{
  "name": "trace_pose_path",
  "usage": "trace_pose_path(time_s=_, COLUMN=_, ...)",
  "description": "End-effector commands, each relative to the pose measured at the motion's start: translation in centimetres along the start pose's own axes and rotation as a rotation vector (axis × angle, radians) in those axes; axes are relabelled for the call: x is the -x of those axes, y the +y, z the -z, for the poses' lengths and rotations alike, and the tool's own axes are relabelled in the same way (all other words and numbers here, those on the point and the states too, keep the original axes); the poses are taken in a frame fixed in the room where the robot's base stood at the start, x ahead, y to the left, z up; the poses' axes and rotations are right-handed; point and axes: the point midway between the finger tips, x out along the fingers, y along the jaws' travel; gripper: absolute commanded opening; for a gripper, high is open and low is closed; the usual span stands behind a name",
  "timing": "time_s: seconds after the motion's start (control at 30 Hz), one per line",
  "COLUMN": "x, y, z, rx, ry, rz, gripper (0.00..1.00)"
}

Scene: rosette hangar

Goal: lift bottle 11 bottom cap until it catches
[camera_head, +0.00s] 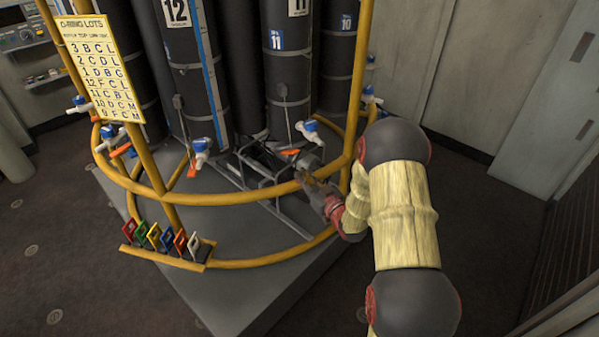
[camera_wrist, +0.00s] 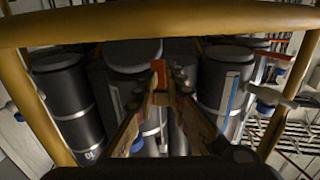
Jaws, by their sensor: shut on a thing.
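Bottle 11 (camera_head: 284,70) is a black upright cylinder with a blue 11 label, standing in the rosette. Below its lower end is a grey rounded part (camera_head: 307,159), seemingly its bottom cap, with an orange tab (camera_head: 290,152) beside it. My gripper (camera_head: 306,179) reaches in from the right, low beside the yellow ring. In the wrist view my gripper (camera_wrist: 160,85) has its fingertips closed together on a small orange-red piece (camera_wrist: 160,72), seemingly the cap's tab. The contact is small, and I cannot tell whether the cap is seated or latched.
A yellow tube ring (camera_head: 235,196) and post (camera_head: 357,85) stand close to my gripper; the tube also crosses the top of the wrist view (camera_wrist: 160,22). Blue-and-white valves (camera_head: 307,130) sit nearby. Coloured tags (camera_head: 165,240) stand at front left. Bottle 12 (camera_head: 190,75) is left.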

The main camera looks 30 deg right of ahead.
Motion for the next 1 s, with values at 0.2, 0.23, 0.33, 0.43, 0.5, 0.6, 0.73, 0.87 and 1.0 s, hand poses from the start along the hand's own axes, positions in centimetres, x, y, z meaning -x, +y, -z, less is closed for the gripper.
trace_pose_path(time_s=0.2, x=1.6, y=0.0, z=0.0, rx=0.0, ry=0.0, rz=0.0, gripper=0.0)
trace_pose_path(time_s=0.23, x=1.9, y=0.0, z=0.0, rx=0.0, ry=0.0, rz=0.0, gripper=0.0)
trace_pose_path(time_s=0.33, x=2.6, y=0.0, z=0.0, rx=0.0, ry=0.0, rz=-0.001, gripper=0.0)
trace_pose_path(time_s=0.43, x=3.3, y=0.0, z=0.0, rx=0.0, ry=0.0, rz=0.0, gripper=0.0)
trace_pose_path(time_s=0.5, x=3.8, y=0.0, z=0.0, rx=0.0, ry=0.0, rz=0.0, gripper=0.0)
trace_pose_path(time_s=0.6, x=4.5, y=0.0, z=0.0, rx=0.001, ry=0.0, rz=0.0, gripper=0.0)
trace_pose_path(time_s=0.73, x=5.2, y=0.0, z=0.0, rx=0.0, ry=0.0, rz=0.0, gripper=0.0)
trace_pose_path(time_s=0.87, x=5.4, y=-0.1, z=0.0, rx=0.0, ry=0.0, rz=0.001, gripper=0.0)
trace_pose_path(time_s=1.0, x=5.4, y=-0.1, z=0.0, rx=0.0, ry=0.0, rz=0.001, gripper=0.0)
